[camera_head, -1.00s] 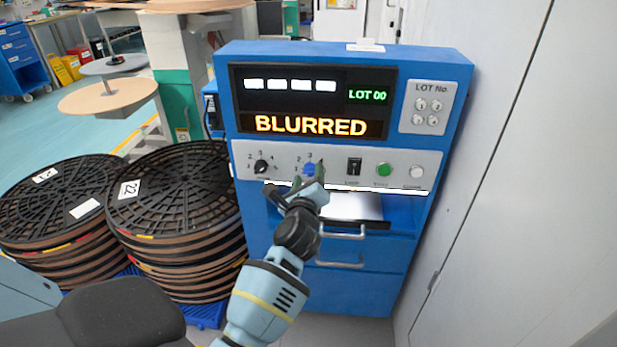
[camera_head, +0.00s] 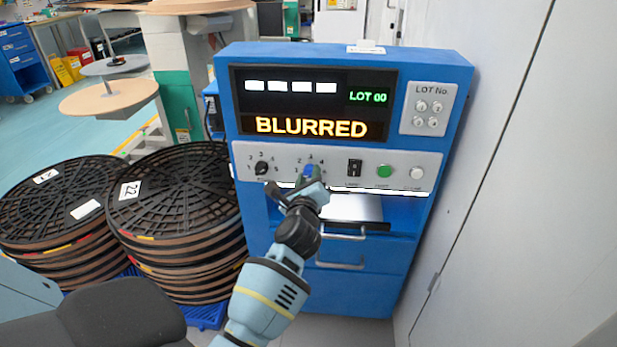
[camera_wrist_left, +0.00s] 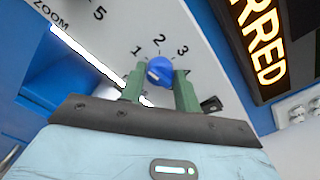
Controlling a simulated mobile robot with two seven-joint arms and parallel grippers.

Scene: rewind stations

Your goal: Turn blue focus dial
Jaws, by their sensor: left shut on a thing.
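The blue focus dial (camera_head: 310,170) sits on the grey control panel (camera_head: 225,165) of a blue machine, partly hidden by my gripper in the head view. In the left wrist view the blue dial (camera_wrist_left: 160,70) lies between the two green fingers, near the printed numbers 1, 2 and 3. My left gripper (camera_head: 308,182) is shut on the blue dial; it fills the lower part of the wrist view (camera_wrist_left: 160,88). The machine's display (camera_head: 312,126) reads "BLURRED". My right gripper is not in view.
A black zoom dial (camera_head: 262,168) is left of the blue dial. A black switch (camera_head: 354,167), a green button (camera_head: 384,171) and a white button (camera_head: 416,173) are to the right. Stacks of black reels (camera_head: 175,190) stand at left. A white wall (camera_head: 500,200) is close at right.

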